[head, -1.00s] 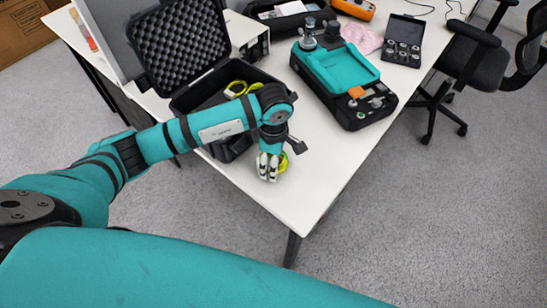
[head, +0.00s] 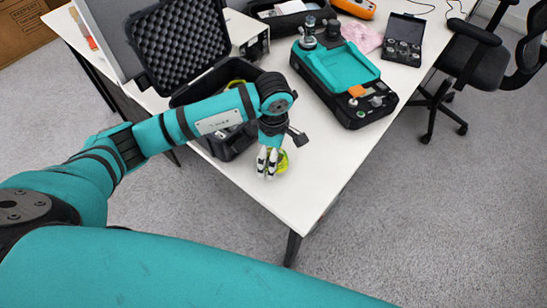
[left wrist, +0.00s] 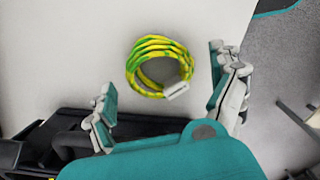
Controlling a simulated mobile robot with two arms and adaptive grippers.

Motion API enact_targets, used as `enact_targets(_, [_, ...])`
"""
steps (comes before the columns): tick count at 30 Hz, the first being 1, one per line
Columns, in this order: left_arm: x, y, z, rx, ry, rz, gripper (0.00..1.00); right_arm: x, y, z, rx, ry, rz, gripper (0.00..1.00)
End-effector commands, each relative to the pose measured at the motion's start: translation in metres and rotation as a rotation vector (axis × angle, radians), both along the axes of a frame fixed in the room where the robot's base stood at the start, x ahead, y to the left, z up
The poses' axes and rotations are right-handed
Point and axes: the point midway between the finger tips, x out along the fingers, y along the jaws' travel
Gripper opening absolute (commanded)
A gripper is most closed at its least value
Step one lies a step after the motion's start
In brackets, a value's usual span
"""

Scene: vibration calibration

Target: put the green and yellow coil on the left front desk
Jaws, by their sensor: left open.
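The green and yellow coil (left wrist: 150,50) lies on the white desk (left wrist: 100,40) in the left wrist view, with a small white tag on it. In the head view it shows partly (head: 281,163) behind my left gripper (head: 268,162), near the desk's front corner. In the left wrist view my left gripper (left wrist: 166,88) is open, its fingers apart on either side below the coil, and nothing is between the fingertips. My right gripper is not in view.
An open black case (head: 181,98) with foam in its lid stands left of the coil. A teal and black device (head: 340,68) stands farther back on the desk (head: 330,150). A black case of small weights (head: 402,50) lies at the back right, near a black chair (head: 470,65).

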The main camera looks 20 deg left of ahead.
Motion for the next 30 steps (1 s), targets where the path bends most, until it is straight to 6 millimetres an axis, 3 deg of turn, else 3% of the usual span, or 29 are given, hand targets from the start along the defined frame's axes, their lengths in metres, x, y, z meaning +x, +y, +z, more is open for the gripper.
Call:
enact_targets(6, [0.002,0.000,0.050,-0.001,-0.007,-0.001,0.93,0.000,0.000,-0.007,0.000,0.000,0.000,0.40])
enact_targets(13, [0.001,0.000,0.086,-0.001,-0.003,0.000,0.93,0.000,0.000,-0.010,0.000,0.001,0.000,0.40])
enact_targets(18, [0.000,0.000,0.095,0.000,0.000,-0.001,0.93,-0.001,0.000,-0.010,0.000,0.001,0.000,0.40])
enact_targets(30, [0.000,0.000,0.096,0.000,0.000,0.000,0.93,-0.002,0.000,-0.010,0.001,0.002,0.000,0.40])
